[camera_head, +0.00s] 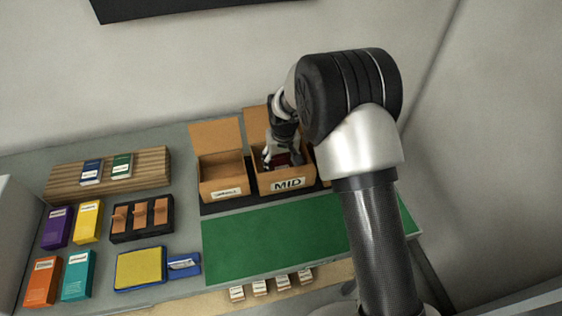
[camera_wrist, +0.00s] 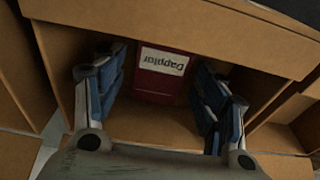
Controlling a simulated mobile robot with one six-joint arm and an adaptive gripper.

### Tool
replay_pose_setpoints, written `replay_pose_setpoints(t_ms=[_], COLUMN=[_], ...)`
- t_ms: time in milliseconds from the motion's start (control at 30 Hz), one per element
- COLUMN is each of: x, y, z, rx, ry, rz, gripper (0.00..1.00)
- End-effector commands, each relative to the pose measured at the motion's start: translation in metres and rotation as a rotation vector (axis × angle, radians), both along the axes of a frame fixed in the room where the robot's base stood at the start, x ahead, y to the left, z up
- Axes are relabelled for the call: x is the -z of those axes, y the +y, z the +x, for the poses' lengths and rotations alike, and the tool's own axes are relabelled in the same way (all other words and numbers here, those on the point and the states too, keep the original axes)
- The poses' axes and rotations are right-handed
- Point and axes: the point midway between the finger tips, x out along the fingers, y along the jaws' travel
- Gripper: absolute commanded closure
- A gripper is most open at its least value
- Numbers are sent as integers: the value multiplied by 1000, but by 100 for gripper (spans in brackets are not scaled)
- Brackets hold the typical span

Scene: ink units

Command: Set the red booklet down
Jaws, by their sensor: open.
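The red booklet (camera_wrist: 160,84) has a white label reading "Dapplar" and lies inside the cardboard box marked MID (camera_head: 287,184). In the head view only a dark red bit of the booklet (camera_head: 283,160) shows below my gripper (camera_head: 279,158). My gripper reaches down into the MID box from above. In the wrist view its two blue-padded fingers (camera_wrist: 164,105) stand apart on either side of the booklet, with gaps between pads and booklet. The far end of the booklet is hidden by the box edge in the wrist view.
Another open cardboard box (camera_head: 222,180) stands left of the MID box; a further box at right is mostly hidden by my arm. A green mat (camera_head: 275,240) lies in front, bare. Coloured booklets, a dark tray (camera_head: 142,236) and a wooden rack (camera_head: 60,185) are at left.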

Motion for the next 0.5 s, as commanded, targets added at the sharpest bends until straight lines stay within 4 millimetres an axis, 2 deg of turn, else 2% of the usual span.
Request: replay_pose_setpoints(t_ms=[500], x=[-100], y=[-4], z=[-14], rx=[0], ry=[-3], rz=[1], gripper=[35])
